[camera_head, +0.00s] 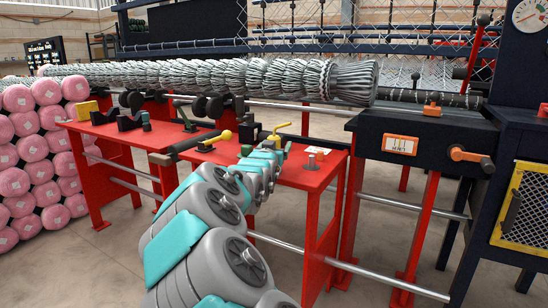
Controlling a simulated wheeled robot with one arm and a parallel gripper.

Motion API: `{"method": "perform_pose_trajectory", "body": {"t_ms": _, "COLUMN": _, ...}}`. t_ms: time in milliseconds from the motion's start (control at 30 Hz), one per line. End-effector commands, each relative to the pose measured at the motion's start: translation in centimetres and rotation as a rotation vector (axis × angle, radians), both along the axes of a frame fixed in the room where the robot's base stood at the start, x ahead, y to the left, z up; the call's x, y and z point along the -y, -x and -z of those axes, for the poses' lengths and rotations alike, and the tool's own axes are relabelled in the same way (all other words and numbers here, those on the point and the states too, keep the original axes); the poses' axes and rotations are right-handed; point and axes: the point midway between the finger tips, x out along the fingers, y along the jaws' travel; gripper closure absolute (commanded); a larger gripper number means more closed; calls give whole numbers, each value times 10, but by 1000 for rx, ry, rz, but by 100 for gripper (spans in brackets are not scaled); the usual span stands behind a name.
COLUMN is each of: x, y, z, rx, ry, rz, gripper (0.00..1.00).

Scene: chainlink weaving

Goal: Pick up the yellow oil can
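My arm reaches from the bottom of the view up to the middle red table (312,174). My gripper (270,143) is at its far end, small and partly hidden by my own arm links, so its fingers do not show clearly. A small orange-yellow item (275,139) with a thin dark rod slanting up to the right shows right at the gripper; I cannot tell whether it is the oil can or whether it is held. A yellow ball-ended lever (226,135) is to the left of the gripper. A yellow block-like object (87,110) lies on the left red table (107,131).
A long roll of grey chainlink mesh (270,76) runs above the tables. A short metal post (312,160) stands right of the gripper. A dark machine (420,140) with an orange-handled crank (468,155) is at right. Pink coils (40,150) are stacked at left.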

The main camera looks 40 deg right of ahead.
Motion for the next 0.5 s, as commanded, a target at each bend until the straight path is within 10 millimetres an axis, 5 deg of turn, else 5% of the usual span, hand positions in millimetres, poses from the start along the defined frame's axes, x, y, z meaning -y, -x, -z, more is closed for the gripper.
{"method": "perform_pose_trajectory", "body": {"t_ms": 67, "x": 0, "y": 0, "z": 0, "rx": 0, "ry": 0, "rz": 0, "gripper": 18}}
{"method": "perform_pose_trajectory", "body": {"t_ms": 500, "x": 0, "y": 0, "z": 0, "rx": 0, "ry": 0, "rz": 0, "gripper": 67}}
